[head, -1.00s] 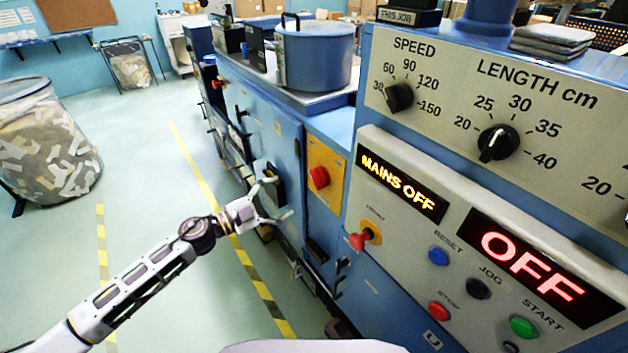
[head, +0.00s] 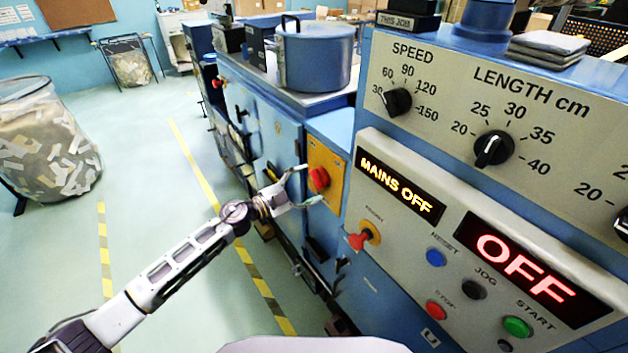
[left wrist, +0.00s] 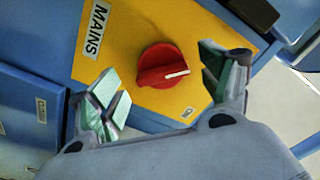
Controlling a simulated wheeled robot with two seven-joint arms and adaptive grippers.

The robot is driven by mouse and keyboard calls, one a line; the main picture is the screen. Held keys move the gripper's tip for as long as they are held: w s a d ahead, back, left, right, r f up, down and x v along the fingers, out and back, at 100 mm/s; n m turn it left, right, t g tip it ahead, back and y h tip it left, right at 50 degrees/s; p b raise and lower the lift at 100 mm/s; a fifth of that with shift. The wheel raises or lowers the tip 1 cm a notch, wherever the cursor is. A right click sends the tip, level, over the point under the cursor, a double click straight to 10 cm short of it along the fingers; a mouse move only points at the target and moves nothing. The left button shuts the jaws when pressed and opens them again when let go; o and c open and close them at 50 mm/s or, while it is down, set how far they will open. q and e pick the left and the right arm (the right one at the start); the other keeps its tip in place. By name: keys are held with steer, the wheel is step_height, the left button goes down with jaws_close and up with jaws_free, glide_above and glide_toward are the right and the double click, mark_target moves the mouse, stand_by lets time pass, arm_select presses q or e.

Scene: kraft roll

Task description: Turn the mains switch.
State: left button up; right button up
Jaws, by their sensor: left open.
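The mains switch is a red rotary knob (head: 318,179) on a yellow plate (head: 327,165) on the blue machine's side. In the left wrist view the knob (left wrist: 163,66) has a white pointer line aimed right, and the yellow plate (left wrist: 150,25) carries a MAINS label and a small ON label. My left gripper (head: 307,184) is open right at the knob. In the left wrist view its fingers (left wrist: 165,88) stand on either side of the knob, with gaps visible. The display (head: 400,184) reads MAINS OFF. My right gripper is not in view.
The control panel holds a red emergency knob (head: 363,236), a blue reset button (head: 436,258), a green start button (head: 517,327) and a display (head: 537,270) reading OFF. A blue pot (head: 315,55) stands on the machine. Floor left of the machine is open.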

mark_target(318, 179)
arm_select(q)
steer(key=shift+x, duration=1.45)
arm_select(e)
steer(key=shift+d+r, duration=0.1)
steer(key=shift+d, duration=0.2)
arm_select(q)
steer(key=c, duration=1)
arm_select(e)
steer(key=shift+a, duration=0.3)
